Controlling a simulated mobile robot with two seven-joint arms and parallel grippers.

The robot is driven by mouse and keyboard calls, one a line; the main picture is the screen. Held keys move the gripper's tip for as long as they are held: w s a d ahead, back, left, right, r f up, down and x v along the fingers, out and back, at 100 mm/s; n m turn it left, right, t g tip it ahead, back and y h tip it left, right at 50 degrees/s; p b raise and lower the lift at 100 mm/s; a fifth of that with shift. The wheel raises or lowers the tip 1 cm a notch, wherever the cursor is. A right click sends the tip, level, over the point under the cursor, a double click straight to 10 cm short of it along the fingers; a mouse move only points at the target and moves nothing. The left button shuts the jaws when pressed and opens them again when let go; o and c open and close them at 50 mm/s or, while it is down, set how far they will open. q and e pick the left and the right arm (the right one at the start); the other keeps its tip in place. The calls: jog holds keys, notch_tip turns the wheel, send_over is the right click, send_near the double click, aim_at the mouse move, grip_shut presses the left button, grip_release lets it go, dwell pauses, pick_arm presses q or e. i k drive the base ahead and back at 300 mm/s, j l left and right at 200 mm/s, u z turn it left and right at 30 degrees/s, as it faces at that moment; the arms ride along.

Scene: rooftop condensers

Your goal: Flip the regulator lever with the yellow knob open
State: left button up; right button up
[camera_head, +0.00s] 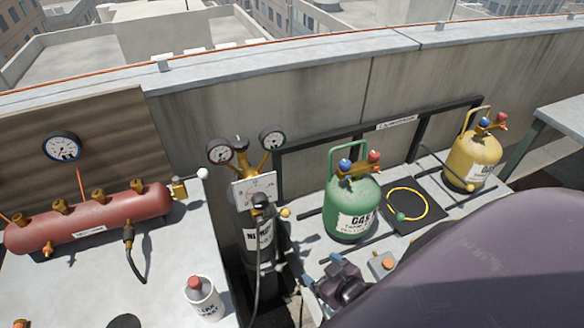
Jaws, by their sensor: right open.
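The regulator (241,158) with two round gauges sits on top of a dark nitrogen cylinder (252,225) in the middle of the view. Its lever carries a small yellow knob (285,212) that sticks out to the right, below a white dial plate (254,187). My right gripper (322,269) is open and empty. It shows low and to the right of the yellow knob, clearly apart from it. My large purple arm link hides the lower right of the view. My left gripper is not in view.
A white can (204,298) stands near the front. A green gas bottle (351,208) and a yellow one (470,162) stand right of the regulator. A hose hangs in front of the cylinder.

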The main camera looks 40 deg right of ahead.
aim_at(285, 213)
jog(key=k+l+z, duration=0.2)
jog(key=l, duration=0.3)
jog(key=l+z, duration=0.2)
jog(key=l, duration=0.25)
jog(key=i+z, duration=0.25)
jog(key=z, duration=0.15)
